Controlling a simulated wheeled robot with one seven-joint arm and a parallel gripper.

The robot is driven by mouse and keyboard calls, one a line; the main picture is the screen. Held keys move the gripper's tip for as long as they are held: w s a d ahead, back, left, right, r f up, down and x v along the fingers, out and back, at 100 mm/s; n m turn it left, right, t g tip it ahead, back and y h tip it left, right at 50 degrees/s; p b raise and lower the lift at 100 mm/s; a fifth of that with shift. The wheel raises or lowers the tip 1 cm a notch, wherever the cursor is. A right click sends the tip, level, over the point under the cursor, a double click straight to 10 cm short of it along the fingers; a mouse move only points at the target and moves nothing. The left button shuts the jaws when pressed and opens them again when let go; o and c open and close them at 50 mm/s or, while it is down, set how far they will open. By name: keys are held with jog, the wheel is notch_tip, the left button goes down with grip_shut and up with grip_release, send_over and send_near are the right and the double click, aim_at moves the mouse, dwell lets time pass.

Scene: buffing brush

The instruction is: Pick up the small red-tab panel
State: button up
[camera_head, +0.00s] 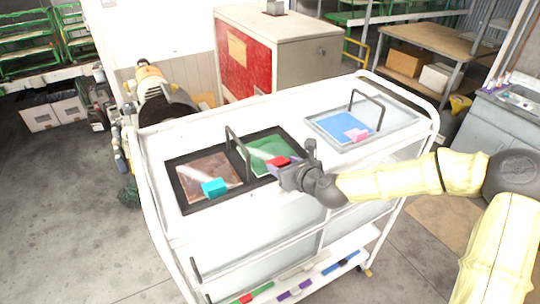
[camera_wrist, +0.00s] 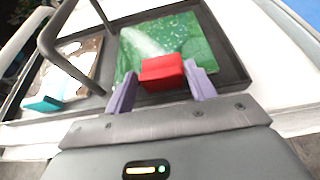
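The small green panel with a red tab (camera_wrist: 162,72) lies in the right half of a dark tray on the white cart. Its green face (camera_wrist: 190,36) also shows in the head view (camera_head: 262,157). My gripper (camera_head: 284,166) is low over the near edge of this panel. In the wrist view, my purple fingers (camera_wrist: 161,80) stand on either side of the red tab, very close to it. I cannot tell whether they press on it. The panel appears to lie flat in the tray.
A brown panel with a cyan tab (camera_head: 214,187) lies in the tray's left half. A dark handle (camera_head: 236,148) rises between the halves, close to my gripper. A grey tray (camera_head: 392,125) with a blue panel and pink tab (camera_head: 356,134) lies farther right. Bare white cart top surrounds both trays.

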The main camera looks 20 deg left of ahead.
jog(key=c, duration=0.7)
jog(key=shift+o, duration=0.2)
jog(key=shift+r, duration=0.15)
jog(key=shift+w+r, duration=0.15)
jog(key=shift+r, duration=0.45)
notch_tip(320, 180, up, 17)
jog(key=b, duration=0.2)
jog(key=shift+f, duration=0.2)
jog(key=shift+f, duration=0.1)
